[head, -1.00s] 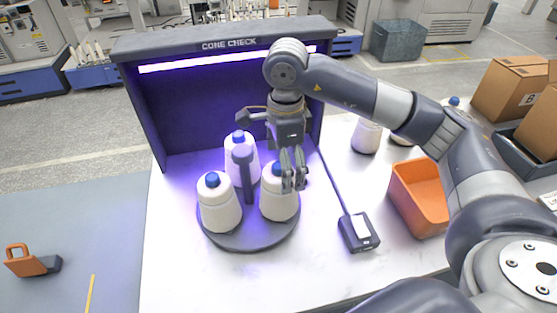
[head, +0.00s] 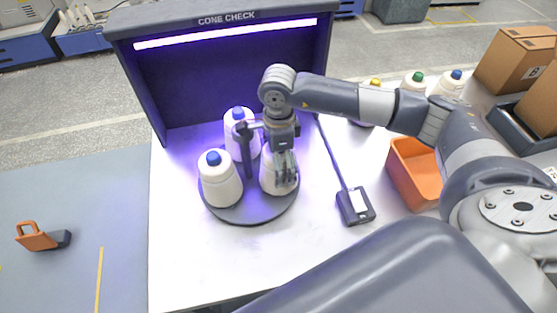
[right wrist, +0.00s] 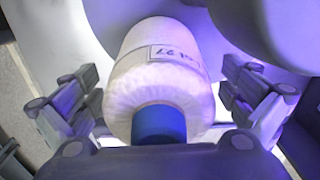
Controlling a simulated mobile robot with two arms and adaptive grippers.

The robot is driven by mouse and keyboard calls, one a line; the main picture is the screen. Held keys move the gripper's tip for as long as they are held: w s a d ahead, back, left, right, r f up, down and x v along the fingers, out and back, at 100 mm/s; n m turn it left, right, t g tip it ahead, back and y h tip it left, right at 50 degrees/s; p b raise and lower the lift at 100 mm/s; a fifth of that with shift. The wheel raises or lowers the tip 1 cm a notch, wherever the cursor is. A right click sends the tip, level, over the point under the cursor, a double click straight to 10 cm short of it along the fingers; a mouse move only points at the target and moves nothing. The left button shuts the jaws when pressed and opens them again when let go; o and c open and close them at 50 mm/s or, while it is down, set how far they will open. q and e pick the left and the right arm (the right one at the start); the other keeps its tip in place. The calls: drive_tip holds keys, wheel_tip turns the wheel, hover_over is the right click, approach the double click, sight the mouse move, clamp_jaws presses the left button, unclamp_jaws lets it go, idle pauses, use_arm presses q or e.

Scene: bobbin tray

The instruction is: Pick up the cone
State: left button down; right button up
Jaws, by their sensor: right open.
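Three white yarn cones stand on a round dark turntable (head: 245,217) with a central post. The front-left cone (head: 221,182) and the back cone (head: 231,128) show blue tips. The front-right cone (head: 267,180) is partly hidden by my right gripper (head: 284,184), which points down over it. In the right wrist view this cone (right wrist: 165,65), with a printed label and blue tip (right wrist: 158,124), stands between the spread fingers of the gripper (right wrist: 165,108). The gripper is open, with a finger on each side and gaps visible. My left gripper is out of view.
A dark booth (head: 215,70) marked CONE CHECK, with a lit strip, stands behind the turntable. A cabled device (head: 355,206) and an orange bin (head: 412,180) lie to the right. Other cones (head: 414,83) stand behind my right arm. The table's front left is clear.

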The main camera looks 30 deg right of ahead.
drive_tip(key=shift+f, duration=0.45)
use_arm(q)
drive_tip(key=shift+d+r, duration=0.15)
use_arm(e)
drive_tip(key=c, duration=1.3)
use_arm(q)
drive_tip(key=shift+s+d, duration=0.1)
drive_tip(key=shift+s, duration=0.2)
use_arm(e)
drive_tip(key=shift+c, duration=0.2)
drive_tip(key=shift+r, duration=0.45)
wheel_tip(320, 180, up, 15)
drive_tip(key=b, duration=0.4)
drive_tip(key=shift+w, duration=0.1)
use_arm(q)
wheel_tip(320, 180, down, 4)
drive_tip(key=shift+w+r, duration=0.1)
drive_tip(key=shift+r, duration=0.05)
use_arm(e)
wheel_tip(320, 180, up, 12)
